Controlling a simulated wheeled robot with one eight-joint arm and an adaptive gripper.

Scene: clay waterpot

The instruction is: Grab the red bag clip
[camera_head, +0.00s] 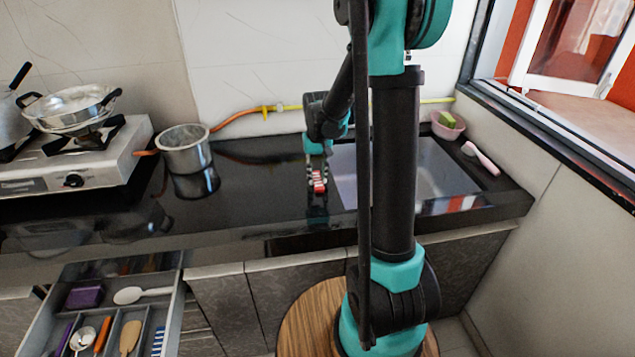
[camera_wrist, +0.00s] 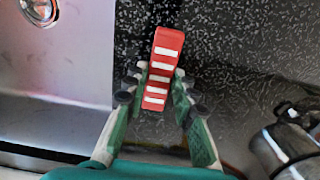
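The red bag clip (camera_wrist: 161,68), with several white stripes, sits between the fingertips of my gripper (camera_wrist: 160,78) in the wrist view. The fingers close in on both sides and their tips appear to touch it. The clip's far end sticks out past the tips. In the head view, my gripper (camera_head: 318,176) points down over the dark counter, left of the sink, with the small red clip (camera_head: 318,184) at its tips. I cannot tell whether the clip touches the counter.
The sink (camera_head: 440,172) lies right of my gripper. A metal pot (camera_head: 186,152) and a gas stove (camera_head: 75,165) with a pan (camera_head: 72,104) stand to the left. A pink bowl (camera_head: 447,130) and a pink-handled brush (camera_head: 482,158) are far right. An open drawer (camera_head: 172,310) holds utensils.

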